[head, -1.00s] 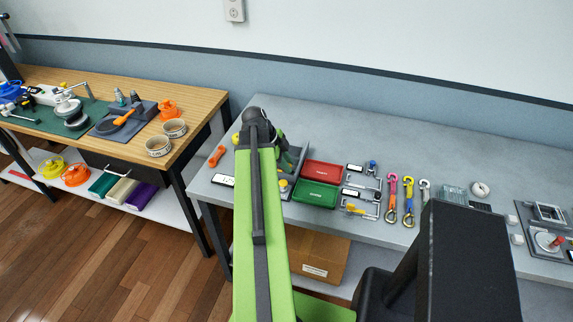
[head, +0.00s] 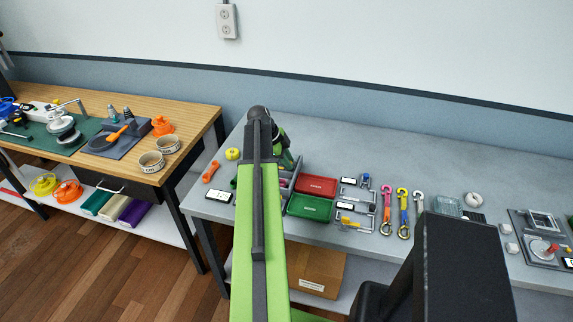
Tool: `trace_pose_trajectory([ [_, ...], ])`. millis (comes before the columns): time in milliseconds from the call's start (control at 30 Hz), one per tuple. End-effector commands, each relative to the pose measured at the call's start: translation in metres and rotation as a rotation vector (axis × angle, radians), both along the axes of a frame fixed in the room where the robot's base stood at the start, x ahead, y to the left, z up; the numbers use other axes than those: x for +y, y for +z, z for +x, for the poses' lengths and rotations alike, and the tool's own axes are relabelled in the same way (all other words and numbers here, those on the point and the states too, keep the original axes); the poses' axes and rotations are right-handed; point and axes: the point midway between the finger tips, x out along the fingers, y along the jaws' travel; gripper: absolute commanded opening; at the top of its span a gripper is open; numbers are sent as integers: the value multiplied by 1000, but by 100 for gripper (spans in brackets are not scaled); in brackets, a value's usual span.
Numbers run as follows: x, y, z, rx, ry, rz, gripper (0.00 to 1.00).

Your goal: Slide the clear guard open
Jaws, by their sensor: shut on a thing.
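My gripper (head: 285,158) is at the far end of my green arm, low over a grey fixture (head: 291,186) on the grey bench. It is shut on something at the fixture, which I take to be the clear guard. The fingertips are small and dark, and my arm covers much of the fixture. The guard's clear surface cannot be made out, nor can how far open it stands.
A red tray (head: 316,186) and a green tray (head: 309,207) sit just right of the fixture. Colored hooks (head: 403,212) and a clear-topped box (head: 447,206) lie farther right. An orange-handled item (head: 211,171) and a yellow roll (head: 232,154) are left. The bench's back is clear.

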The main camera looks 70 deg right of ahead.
Motion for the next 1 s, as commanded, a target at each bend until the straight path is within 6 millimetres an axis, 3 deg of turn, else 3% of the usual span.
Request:
trace_pose_trajectory([
  [33,-4,1,1,0,4,-12,23],
  [200,-4,1,0,1,3,-10,43],
  [567,-1,7,1,1,3,-8,43],
  [1000,25,102,33,1,3,-7,43],
])
